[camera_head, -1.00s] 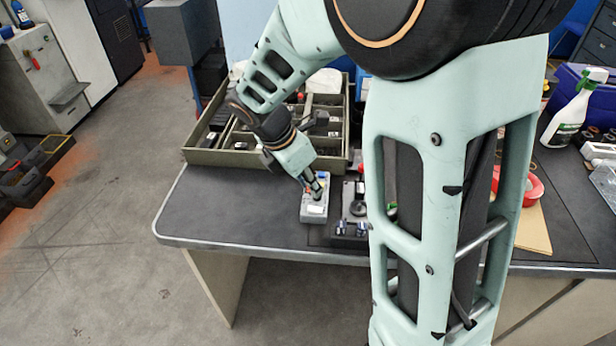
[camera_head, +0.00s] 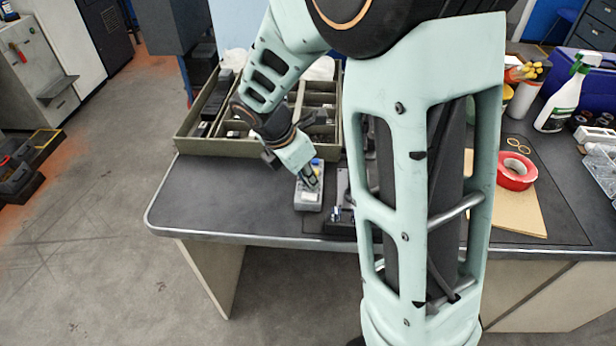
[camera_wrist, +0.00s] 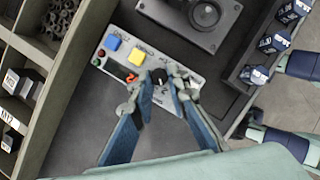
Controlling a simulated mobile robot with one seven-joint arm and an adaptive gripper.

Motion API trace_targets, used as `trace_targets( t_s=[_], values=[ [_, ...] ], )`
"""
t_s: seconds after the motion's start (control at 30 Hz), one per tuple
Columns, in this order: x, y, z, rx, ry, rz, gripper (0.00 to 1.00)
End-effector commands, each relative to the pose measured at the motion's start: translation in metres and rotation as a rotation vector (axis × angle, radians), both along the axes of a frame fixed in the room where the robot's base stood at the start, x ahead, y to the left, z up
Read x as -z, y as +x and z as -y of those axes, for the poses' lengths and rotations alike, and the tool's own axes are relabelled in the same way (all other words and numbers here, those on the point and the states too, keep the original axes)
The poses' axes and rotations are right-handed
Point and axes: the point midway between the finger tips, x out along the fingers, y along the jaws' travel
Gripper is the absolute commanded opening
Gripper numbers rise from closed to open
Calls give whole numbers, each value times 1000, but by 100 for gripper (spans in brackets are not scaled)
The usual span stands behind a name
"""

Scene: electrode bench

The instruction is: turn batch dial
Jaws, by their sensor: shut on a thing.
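The control box (camera_wrist: 124,40) is a small light grey panel with a blue button (camera_wrist: 112,42), a yellow button (camera_wrist: 137,57), a red lit display (camera_wrist: 124,73) and a black dial (camera_wrist: 159,76) with a pale mark. My gripper (camera_wrist: 160,84) is shut on the dial, one finger on each side, partly hiding the panel's lower part. In the head view the box (camera_head: 309,199) lies on the dark bench top, and my gripper (camera_head: 311,184) reaches down onto it. The dial is hidden there.
A compartmented tray (camera_head: 220,148) stands behind the box. A dark device with a round knob (camera_wrist: 204,13) sits beside it, with several labelled dark blocks (camera_wrist: 272,43) near. Red tape (camera_head: 516,171) and a spray bottle (camera_head: 566,98) are on the right. The bench's left front is clear.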

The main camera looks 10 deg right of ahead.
Motion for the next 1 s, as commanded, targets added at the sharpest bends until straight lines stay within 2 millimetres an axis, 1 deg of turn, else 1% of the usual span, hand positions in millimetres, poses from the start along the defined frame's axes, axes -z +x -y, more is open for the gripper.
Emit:
trace_targets(
  t_s=[0.17, 0.37, 0.57, 1.0],
  values=[
    [-1, 0, 0, 22, -1, -1, 0],
    [-2, 1, 0, 112, -2, -2, 0],
    [-3, 3, -1, 271, -2, -2, 0],
    [-3, 7, 0, 690, -2, -2, 0]
  ],
)
